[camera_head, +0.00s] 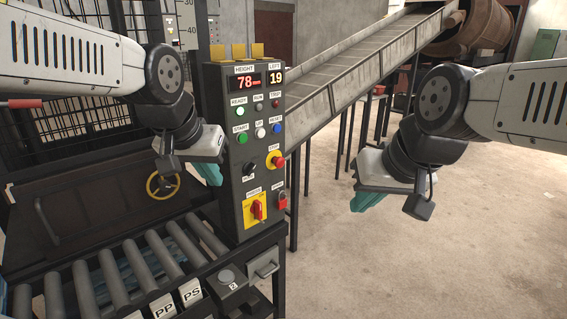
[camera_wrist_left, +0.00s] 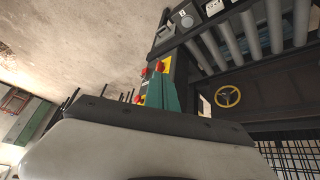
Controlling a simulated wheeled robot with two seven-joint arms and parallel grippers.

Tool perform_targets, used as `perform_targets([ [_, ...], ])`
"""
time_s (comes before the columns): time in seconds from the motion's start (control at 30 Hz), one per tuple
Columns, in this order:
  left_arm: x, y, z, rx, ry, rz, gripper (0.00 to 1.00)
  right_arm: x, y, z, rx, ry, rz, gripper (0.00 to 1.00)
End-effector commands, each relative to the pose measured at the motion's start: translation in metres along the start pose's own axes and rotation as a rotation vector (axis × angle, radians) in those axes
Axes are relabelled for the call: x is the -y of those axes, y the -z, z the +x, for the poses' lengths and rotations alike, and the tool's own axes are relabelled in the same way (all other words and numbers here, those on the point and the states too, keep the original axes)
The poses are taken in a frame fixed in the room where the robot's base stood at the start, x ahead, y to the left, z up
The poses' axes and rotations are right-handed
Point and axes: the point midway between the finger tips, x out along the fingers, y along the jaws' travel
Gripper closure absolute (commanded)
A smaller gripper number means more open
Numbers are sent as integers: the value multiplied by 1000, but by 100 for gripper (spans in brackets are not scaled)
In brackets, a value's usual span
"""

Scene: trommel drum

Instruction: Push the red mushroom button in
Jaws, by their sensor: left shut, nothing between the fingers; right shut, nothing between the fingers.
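The red mushroom button (camera_head: 279,162) sits on a yellow surround on the right side of the dark control panel (camera_head: 226,185), under a small label. My left gripper (camera_head: 211,175) is shut and empty, left of the panel and a little lower in the picture than the button. Its teal fingers (camera_wrist_left: 167,94) in the left wrist view point toward the panel and hide part of it. Red parts show beside the fingers there, too small to tell apart surely. My right gripper (camera_head: 366,201) is shut and empty, well to the right of the panel, over open floor.
Coloured buttons and displays are above. A roller conveyor (camera_head: 120,275) stands at lower left, and an inclined conveyor (camera_head: 350,62) rises behind. Floor at right is clear.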

Motion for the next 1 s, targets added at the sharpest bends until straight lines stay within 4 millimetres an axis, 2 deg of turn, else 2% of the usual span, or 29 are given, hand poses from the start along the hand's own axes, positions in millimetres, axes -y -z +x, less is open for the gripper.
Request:
perform_targets([
  [0.03,-2,18,11,11,10,38,100,0,0,0,0,0,0,100],
  [0.1,-5,40,24,15,29,85,100,0,0,0,0,0,0,100],
  [0.27,-18,90,59,19,73,200,100,0,0,0,0,0,0,100],
  [0.5,-60,157,123,3,142,391,100,0,0,0,0,0,0,100],
  [0.7,-99,192,169,-19,186,526,100,0,0,0,0,0,0,100],
  [0.83,-116,202,186,-29,201,578,100,0,0,0,0,0,0,100],
  [1.0,-124,208,193,-37,209,604,100,0,0,0,0,0,0,100],
])
